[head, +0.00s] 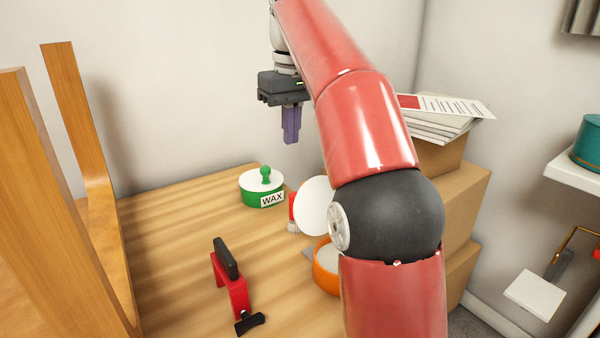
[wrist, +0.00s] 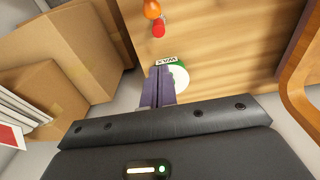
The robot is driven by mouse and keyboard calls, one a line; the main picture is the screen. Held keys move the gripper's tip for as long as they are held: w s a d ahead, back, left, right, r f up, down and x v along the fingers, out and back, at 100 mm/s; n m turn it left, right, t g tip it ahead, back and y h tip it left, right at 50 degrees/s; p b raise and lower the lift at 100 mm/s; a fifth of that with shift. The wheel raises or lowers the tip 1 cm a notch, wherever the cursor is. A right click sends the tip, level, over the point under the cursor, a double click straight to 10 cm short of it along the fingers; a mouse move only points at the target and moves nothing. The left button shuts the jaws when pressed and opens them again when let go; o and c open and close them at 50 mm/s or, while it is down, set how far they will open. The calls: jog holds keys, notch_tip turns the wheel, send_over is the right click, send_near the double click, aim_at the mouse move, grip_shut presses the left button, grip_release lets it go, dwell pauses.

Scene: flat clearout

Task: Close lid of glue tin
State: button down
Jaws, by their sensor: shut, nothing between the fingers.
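An orange tin (head: 326,268), likely the glue tin, stands on the wooden tabletop, partly hidden behind my arm. Its white round lid (head: 313,204) stands raised at the tin's back edge, so the tin is open. No label on it shows. In the wrist view part of the orange tin (wrist: 151,9) is at the top edge. My gripper (head: 291,140) is shut and empty, pointing down in the air behind and above the tin. Its purple fingers (wrist: 160,70) also show in the wrist view, near the wax tin.
A green wax tin (head: 262,196) with a knobbed white lid stands at the back of the tabletop (head: 180,235). A red brush (head: 292,212) is beside the raised lid. A red and black clamp-like tool (head: 232,285) lies in front. Cardboard boxes (head: 450,200) with papers stand right.

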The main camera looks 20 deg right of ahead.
aim_at(313, 203)
jog(key=s+f, duration=0.1)
jog(key=f, duration=0.4)
jog(key=s+f+b, duration=0.1)
jog(key=f, duration=0.2)
jog(key=shift+s+d+f, duration=0.1)
jog(key=shift+s+d, duration=0.2)
jog(key=shift+d, duration=0.1)
jog(key=shift+s+d, duration=0.1)
jog(key=shift+s, duration=0.2)
